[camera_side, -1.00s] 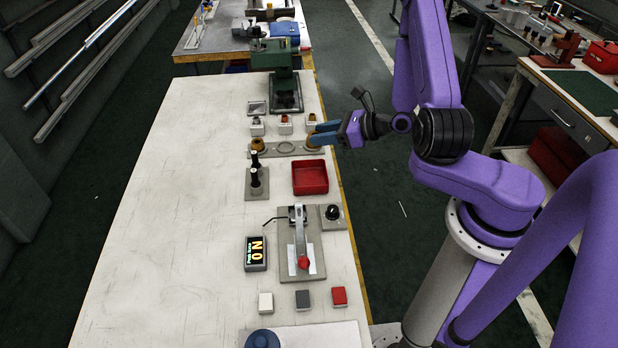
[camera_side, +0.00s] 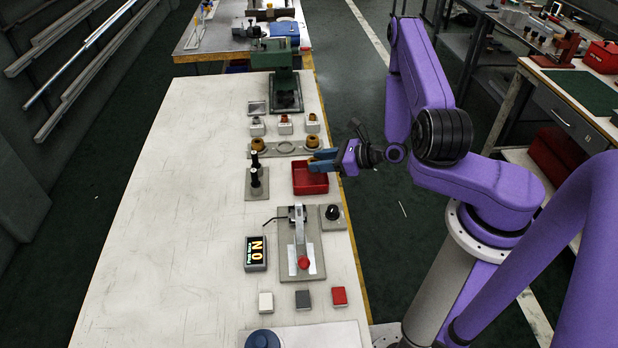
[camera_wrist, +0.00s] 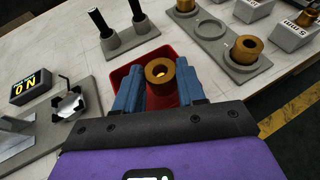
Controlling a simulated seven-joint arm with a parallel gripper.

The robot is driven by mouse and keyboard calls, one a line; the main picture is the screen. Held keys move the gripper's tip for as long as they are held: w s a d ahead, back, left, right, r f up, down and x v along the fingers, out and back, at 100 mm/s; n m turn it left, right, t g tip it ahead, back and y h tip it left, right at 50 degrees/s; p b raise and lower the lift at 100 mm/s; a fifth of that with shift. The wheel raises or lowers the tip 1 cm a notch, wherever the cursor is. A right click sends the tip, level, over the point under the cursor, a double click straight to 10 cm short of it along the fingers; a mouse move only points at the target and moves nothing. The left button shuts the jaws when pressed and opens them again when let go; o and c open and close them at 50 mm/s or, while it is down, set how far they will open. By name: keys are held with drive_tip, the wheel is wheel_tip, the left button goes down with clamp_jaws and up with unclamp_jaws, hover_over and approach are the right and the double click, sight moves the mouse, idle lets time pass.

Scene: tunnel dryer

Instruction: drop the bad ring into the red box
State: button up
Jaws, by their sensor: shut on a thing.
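My gripper (camera_side: 315,161) has its blue fingers over the back part of the red box (camera_side: 311,187). In the wrist view my gripper (camera_wrist: 160,88) is shut on a brass ring (camera_wrist: 160,70), which sits between the fingertips above the red box (camera_wrist: 118,74). The held ring is hard to make out in the side view. Two other brass rings, the left ring (camera_side: 257,143) and the right ring (camera_side: 312,141), sit on a grey plate (camera_side: 285,148); its middle recess is empty. The box floor is mostly hidden by the fingers and ring.
A stand with two black-handled gauges (camera_side: 256,180) is left of the box. Small labelled blocks (camera_side: 285,125) stand behind the plate. The left half of the table is clear.

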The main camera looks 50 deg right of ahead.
drive_tip(key=o, duration=1.3)
drive_tip(key=v, duration=1.7)
drive_tip(key=shift+s+d+r, duration=0.1)
drive_tip(key=shift+d, duration=0.1)
